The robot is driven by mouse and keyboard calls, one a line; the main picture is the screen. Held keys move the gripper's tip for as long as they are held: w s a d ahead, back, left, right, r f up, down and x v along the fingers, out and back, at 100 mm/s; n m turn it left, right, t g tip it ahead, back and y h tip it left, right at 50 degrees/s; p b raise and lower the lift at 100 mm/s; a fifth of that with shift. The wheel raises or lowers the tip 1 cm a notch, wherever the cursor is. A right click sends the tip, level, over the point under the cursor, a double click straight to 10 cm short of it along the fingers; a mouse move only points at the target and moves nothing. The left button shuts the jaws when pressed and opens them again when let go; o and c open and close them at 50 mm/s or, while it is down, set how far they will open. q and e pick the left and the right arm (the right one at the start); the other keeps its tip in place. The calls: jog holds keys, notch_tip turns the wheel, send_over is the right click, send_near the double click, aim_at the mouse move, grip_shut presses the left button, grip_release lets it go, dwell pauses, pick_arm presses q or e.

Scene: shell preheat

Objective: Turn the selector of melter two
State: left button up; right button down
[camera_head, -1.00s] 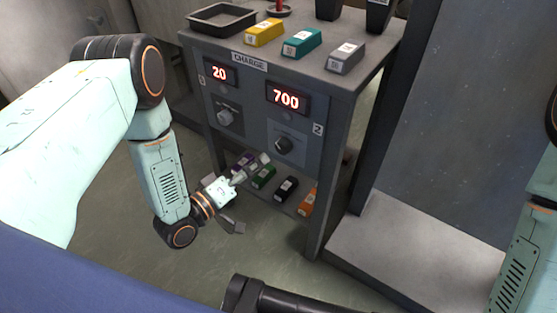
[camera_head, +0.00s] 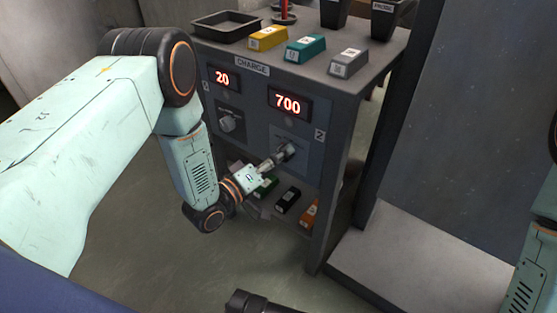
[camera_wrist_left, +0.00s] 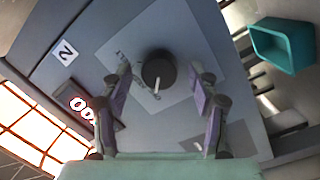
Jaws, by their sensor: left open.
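The selector of melter two is a dark round knob (camera_head: 288,150) on the grey panel (camera_head: 318,165) marked 2, below a red display (camera_head: 289,103) reading 700. In the left wrist view the knob (camera_wrist_left: 158,66) shows a white pointer line and lies midway between the fingertips. My left gripper (camera_head: 276,158) is open, its fingers pointing at the knob and partly covering it in the head view. In the wrist view the left gripper (camera_wrist_left: 160,80) has a visible gap on both sides of the knob.
The other selector (camera_head: 228,121) sits to the left under a display (camera_head: 222,78) reading 20. Several coloured blocks and a dark tray (camera_head: 227,25) are on the cabinet top. A shelf with green, black (camera_head: 288,199) and orange blocks lies below the gripper.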

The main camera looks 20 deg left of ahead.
pick_arm(q)
jog(key=shift+c, duration=0.6)
jog(key=c, duration=1.1)
jog(key=shift+o, duration=0.2)
jog(key=m+y+p, duration=0.1)
jog(key=m+p, duration=0.2)
jog(key=m, duration=0.2)
jog(key=m+p, duration=0.4)
jog(key=m, duration=0.2)
jog(key=m+y+p, duration=0.1)
jog(key=m+p, duration=0.2)
jog(key=m, duration=0.2)
jog(key=shift+d+r+y, duration=0.2)
jog(key=shift+r+y, duration=0.05)
jog(key=shift+y, duration=0.05)
jog(key=shift+m, duration=0.4)
